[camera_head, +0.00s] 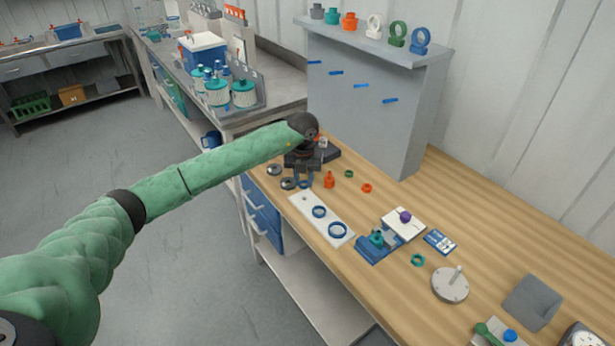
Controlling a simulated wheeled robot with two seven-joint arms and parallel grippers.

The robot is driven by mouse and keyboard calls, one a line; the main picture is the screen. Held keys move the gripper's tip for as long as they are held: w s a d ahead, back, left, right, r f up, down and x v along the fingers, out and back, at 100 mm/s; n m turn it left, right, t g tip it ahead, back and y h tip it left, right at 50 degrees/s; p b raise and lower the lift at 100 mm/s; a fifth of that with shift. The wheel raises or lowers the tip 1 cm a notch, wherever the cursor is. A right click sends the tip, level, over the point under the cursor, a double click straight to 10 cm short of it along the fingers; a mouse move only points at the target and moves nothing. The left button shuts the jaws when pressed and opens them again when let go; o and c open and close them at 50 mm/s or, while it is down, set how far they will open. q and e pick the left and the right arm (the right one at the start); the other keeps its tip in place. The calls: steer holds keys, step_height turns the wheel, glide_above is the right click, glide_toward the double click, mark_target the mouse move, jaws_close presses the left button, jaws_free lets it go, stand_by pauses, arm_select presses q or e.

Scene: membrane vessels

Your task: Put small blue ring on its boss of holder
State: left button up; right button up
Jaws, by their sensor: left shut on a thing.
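The holder is a white plate (323,225) lying on the wooden bench. A medium blue ring (319,212) and a larger blue ring (337,230) sit on it, toward its middle and near end. My left gripper (304,178) is above the plate's far end, pointing down, shut on the small blue ring (305,184). The ring shows only partly below the dark fingers. The boss under it is too small to make out, and I cannot tell whether the ring touches it. My right gripper is out of view.
Dark round parts (288,183) lie left of the gripper. An orange fitting (329,180), an orange ring (367,188) and a green ring (349,174) lie to its right. A blue fixture (372,249) stands beyond the plate's near end. A grey shelf unit (365,110) rises behind.

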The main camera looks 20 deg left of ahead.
mark_target(304, 197)
arm_select(q)
steer(key=shift+f+b, duration=0.3)
steer(key=shift+f, duration=1.1)
steer(key=shift+d+f, duration=0.1)
steer(key=shift+f, duration=0.5)
steer(key=shift+f+b, duration=0.55)
steer(key=shift+b, duration=0.1)
steer(key=shift+f, duration=0.1)
steer(key=o, duration=1)
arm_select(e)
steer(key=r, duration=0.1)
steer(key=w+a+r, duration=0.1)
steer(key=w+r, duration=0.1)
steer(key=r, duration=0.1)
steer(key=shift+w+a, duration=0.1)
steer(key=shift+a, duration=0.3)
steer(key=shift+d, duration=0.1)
